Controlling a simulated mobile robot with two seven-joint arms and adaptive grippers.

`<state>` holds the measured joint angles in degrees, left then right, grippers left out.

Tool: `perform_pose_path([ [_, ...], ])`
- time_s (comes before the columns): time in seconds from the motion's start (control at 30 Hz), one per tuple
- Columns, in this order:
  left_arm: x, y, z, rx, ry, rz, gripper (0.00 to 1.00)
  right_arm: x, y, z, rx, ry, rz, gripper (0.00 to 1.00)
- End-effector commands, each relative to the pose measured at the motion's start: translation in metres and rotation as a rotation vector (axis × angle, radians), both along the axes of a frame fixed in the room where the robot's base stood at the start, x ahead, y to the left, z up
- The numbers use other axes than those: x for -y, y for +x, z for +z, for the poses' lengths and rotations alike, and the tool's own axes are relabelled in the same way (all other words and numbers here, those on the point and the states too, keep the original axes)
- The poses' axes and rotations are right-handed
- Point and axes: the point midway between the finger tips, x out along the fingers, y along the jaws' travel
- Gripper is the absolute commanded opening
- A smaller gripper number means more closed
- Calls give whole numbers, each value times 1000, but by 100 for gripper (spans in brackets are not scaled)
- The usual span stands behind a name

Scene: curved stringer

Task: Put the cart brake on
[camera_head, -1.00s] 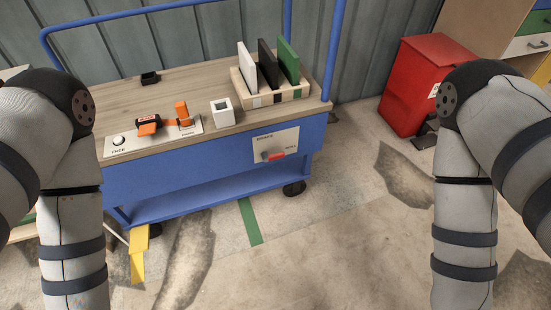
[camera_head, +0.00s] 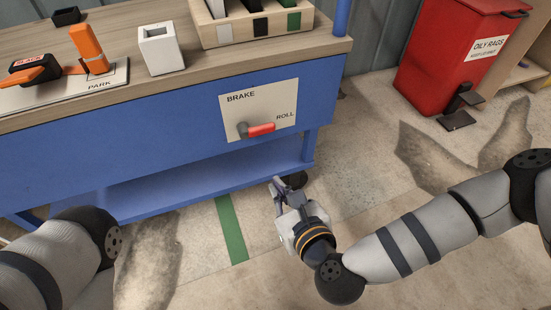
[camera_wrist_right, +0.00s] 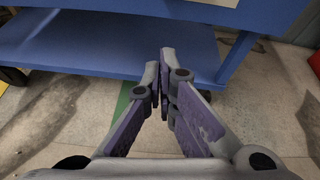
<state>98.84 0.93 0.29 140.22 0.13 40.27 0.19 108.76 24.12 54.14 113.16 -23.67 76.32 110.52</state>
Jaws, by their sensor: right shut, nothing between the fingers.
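The blue cart (camera_head: 150,150) stands ahead with a wooden top. On its front side is a pale brake plate (camera_head: 275,100) marked BRAKE and ROLL. The brake lever has a red grip (camera_head: 261,130) that points right, towards the ROLL label, from a grey pivot. My right gripper (camera_head: 277,187) is shut and empty, below the lever and in front of the cart's lower shelf. The right wrist view shows its fingertips (camera_wrist_right: 165,62) together against the blue shelf (camera_wrist_right: 110,45). My left arm shows at the lower left, but its gripper is out of view.
On the cart top are a white square holder (camera_head: 161,50), an orange handle (camera_head: 88,45) at PARK and a wooden rack (camera_head: 250,30). A red OILY RAGS bin (camera_head: 440,60) stands at the right. The floor before the cart is open, with a green stripe (camera_head: 231,230).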

Motion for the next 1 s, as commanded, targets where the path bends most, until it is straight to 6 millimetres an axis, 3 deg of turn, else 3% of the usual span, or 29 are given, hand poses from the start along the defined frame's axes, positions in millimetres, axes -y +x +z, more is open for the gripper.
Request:
perform_pose_path([
  [0.03,0,-2,-8,-13,0,0,40,4,10,-7,4,43,-41,0],
  [0.13,0,-3,-10,-16,-1,-1,40,9,21,-1,19,90,-84,0],
  [0.53,0,-3,-11,-20,-1,-1,40,6,28,-1,22,95,-84,0],
  [0.93,-1,-17,-34,-83,-5,-9,40,-19,103,-33,19,93,-84,0],
  [1.0,-1,-18,-35,-90,-5,-10,40,-22,113,-30,21,94,-83,0],
])
